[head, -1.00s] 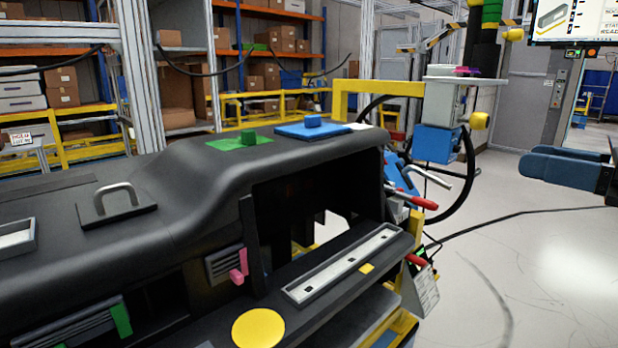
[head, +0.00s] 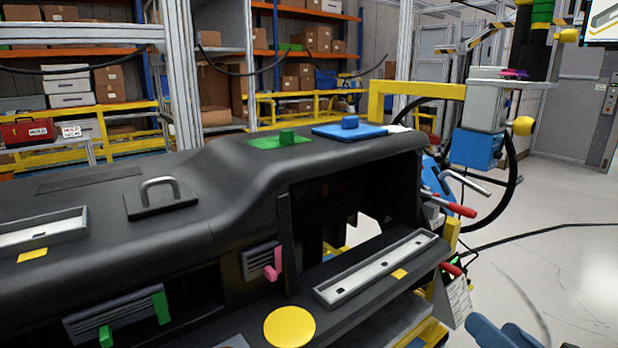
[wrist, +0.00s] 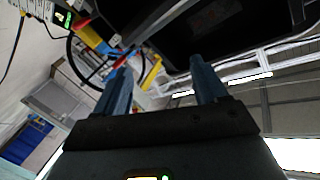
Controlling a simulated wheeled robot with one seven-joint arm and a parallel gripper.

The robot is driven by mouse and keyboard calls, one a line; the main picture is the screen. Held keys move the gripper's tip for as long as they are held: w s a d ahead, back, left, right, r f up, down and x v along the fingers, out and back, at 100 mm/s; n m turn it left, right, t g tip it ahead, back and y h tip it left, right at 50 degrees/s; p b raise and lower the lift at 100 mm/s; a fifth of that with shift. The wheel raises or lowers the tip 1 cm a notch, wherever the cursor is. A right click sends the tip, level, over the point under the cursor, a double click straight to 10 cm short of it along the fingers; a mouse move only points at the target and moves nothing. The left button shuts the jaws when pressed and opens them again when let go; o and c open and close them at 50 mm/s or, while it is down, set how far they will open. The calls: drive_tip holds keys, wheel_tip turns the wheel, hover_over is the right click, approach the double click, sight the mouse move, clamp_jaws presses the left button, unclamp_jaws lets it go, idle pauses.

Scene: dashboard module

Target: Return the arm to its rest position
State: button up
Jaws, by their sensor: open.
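My gripper (head: 497,335) shows only as blue fingertips at the bottom edge of the head view, right of the dashboard module (head: 235,190); the rest of it is out of frame. In the wrist view my gripper (wrist: 162,80) has its two blue fingers apart, with nothing between them. The dark underside of a module part (wrist: 210,25) fills the top of that view beyond the fingers. The module is a long black shell with a pink lever (head: 272,265), a yellow disc (head: 289,326), and a green pad (head: 281,140) and blue pad (head: 349,128) on top.
Red-handled clamps (head: 455,208) and a hanging tag (head: 455,300) stick out from the module's right end. A yellow-framed fixture with a blue block (head: 476,149) stands behind it. A black cable crosses the open floor (head: 560,220) at right. Shelves with boxes line the back.

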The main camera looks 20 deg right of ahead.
drive_tip(key=s+a+f+g+h, duration=0.1)
drive_tip(key=s+a+f+g, duration=0.1)
drive_tip(key=s+a+f, duration=0.4)
drive_tip(key=s+a+n, duration=0.2)
drive_tip(key=s, duration=0.7)
drive_tip(key=s+a+f+n+y, duration=0.1)
drive_tip(key=s+a+n, duration=0.2)
drive_tip(key=s, duration=0.7)
drive_tip(key=shift+s+f+n, duration=0.2)
drive_tip(key=shift+f+n, duration=0.1)
